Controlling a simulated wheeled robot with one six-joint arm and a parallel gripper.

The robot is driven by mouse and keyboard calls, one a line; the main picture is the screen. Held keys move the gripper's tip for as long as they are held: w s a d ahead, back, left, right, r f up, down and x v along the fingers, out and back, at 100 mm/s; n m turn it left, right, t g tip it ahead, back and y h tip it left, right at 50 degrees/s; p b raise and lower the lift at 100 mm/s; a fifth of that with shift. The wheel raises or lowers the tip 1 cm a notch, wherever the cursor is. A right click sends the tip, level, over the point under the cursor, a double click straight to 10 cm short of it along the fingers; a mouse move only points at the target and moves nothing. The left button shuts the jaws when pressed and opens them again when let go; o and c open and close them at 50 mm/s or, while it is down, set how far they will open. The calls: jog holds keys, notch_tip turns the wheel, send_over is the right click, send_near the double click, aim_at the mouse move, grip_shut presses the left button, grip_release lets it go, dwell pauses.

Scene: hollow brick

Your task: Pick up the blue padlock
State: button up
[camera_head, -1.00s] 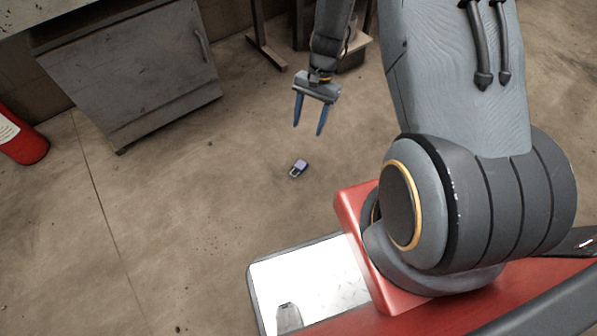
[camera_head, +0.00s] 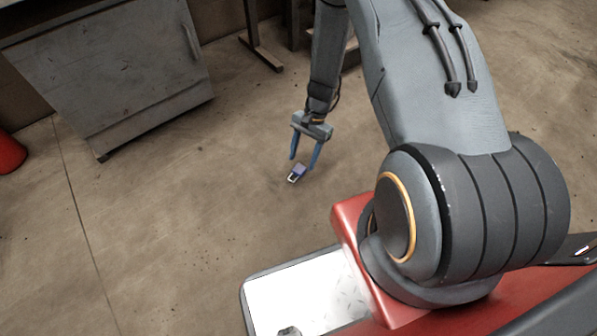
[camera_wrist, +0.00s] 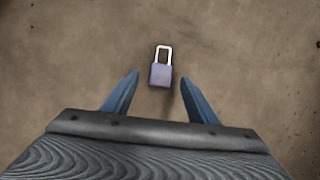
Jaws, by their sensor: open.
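The blue padlock (camera_head: 298,172) lies flat on the brown floor, with a blue-violet body and a pale shackle. In the wrist view the padlock (camera_wrist: 161,74) is just ahead of and between the fingertips, its shackle pointing away from my gripper. My gripper (camera_head: 302,165) points down over it with its blue fingers spread. In the wrist view my gripper (camera_wrist: 160,78) is open and empty, with a gap on both sides of the padlock. I cannot tell the exact height of the fingertips above the floor.
A grey metal cabinet (camera_head: 112,75) stands at the upper left. Part of a red cylinder (camera_head: 10,153) shows at the left edge. Dark stand legs (camera_head: 258,40) are behind the arm. The floor around the padlock is clear.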

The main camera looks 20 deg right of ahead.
aim_at(299, 169)
jog(key=b+x, duration=0.2)
jog(key=x, duration=0.2)
jog(key=shift+w, duration=0.15)
jog(key=shift+r, duration=0.1)
jog(key=c, duration=1.3)
jog(key=shift+o, duration=0.2)
notch_tip(299, 169, up, 10)
jog(key=p, duration=0.5)
